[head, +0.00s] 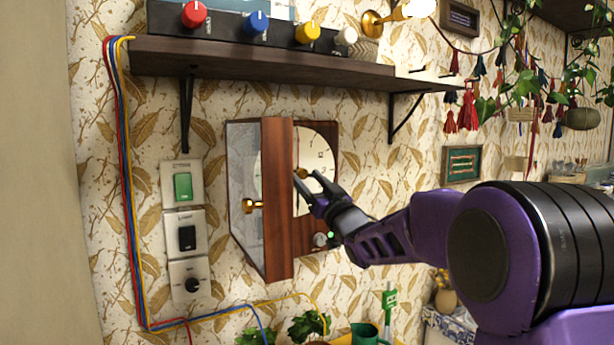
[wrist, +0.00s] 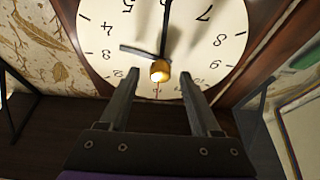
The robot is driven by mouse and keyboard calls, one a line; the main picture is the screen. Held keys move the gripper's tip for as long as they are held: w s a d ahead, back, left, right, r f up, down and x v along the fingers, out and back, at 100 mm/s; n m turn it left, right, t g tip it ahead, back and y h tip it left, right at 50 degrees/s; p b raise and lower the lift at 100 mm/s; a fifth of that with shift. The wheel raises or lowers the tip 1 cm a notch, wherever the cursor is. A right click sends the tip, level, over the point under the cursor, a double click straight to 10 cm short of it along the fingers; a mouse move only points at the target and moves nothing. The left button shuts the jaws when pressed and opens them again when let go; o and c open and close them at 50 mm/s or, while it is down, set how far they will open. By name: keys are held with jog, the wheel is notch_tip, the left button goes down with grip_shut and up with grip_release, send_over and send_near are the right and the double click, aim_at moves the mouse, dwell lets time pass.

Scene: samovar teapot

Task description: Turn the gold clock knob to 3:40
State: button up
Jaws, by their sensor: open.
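The wall clock has a white face (head: 318,160) in a brown wooden case, partly hidden by its open door in the head view. In the wrist view the face (wrist: 215,45) appears upside down. The gold clock knob (wrist: 160,71) sits at its centre; it also shows in the head view (head: 302,172). One dark hand points near 6 and the other between 3 and 4. My gripper (head: 304,188) is open in front of the face. In the wrist view its two fingers (wrist: 159,76) are on either side of the knob, with gaps visible; contact is not visible.
The clock's open wooden door (head: 277,200) stands just left of my fingers, with a gold door knob (head: 250,205). A shelf (head: 270,67) with coloured knobs is above. Switches (head: 184,186) and cables (head: 127,190) are on the left wall. Plants are below.

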jog(key=shift+w+a+r, duration=0.1)
jog(key=shift+w+a, duration=0.05)
jog(key=shift+w, duration=0.05)
grip_shut()
dwell(0.3)
jog(key=shift+m+b, duration=0.3)
jog(key=shift+m, duration=0.1)
jog(key=shift+s+m+t+h+b, duration=0.1)
jog(key=shift+m+t+h+b, duration=0.2)
jog(key=shift+m+h+b, duration=0.35)
jog(key=m+h+b, duration=0.1)
jog(key=m, duration=0.2)
jog(key=m+t+h+b, duration=0.1)
jog(key=m+h, duration=0.1)
jog(key=m, duration=0.1)
jog(key=shift+a+m, duration=0.15)
jog(key=shift+m, duration=0.1)
jog(key=m+h+b, duration=0.1)
jog(key=m, duration=0.2)
jog(key=m+h+b, duration=0.1)
jog(key=m+h, duration=0.1)
jog(key=m, duration=0.2)
jog(key=shift+s+a+r, duration=0.1)
